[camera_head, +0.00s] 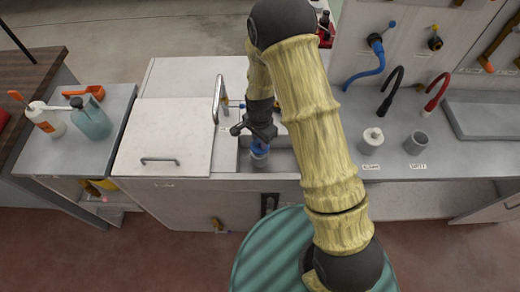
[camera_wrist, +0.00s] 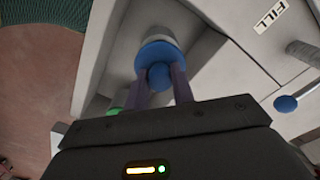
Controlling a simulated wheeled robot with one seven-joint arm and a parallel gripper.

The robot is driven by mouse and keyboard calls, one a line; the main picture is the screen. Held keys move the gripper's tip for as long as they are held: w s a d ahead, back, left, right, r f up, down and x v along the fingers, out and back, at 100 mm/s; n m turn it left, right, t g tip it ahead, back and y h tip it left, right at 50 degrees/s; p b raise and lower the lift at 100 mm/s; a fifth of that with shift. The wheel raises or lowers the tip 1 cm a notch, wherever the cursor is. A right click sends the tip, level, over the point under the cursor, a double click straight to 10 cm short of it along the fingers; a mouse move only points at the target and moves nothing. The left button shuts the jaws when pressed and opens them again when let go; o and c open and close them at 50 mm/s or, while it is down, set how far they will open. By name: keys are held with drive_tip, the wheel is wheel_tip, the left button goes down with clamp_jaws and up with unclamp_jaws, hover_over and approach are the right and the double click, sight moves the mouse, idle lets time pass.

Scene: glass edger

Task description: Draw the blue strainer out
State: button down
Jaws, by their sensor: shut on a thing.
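The blue strainer (camera_head: 259,147) is in the opening of the white cabinet, left of my arm in the head view. In the wrist view the blue strainer (camera_wrist: 157,54) shows a round blue flange with a blue knob on it and a pale grey part beyond. My gripper (camera_wrist: 161,78) is shut on the blue knob, one finger on each side. In the head view my gripper (camera_head: 260,133) is over the opening, directly above the strainer. The strainer's lower end is partly hidden, so I cannot tell how deep it sits.
A white lid with a handle (camera_head: 160,160) lies left of the opening. A tall metal spout (camera_head: 219,98) stands behind it. A white canister (camera_head: 371,141) and a grey cup (camera_head: 416,143) stand on the counter at right. A side table with bottles (camera_head: 92,118) is at left.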

drive_tip(key=shift+r+p, duration=2)
drive_tip(key=shift+r, duration=0.7)
drive_tip(key=shift+r+p, duration=1.65)
drive_tip(key=shift+r, duration=0.4)
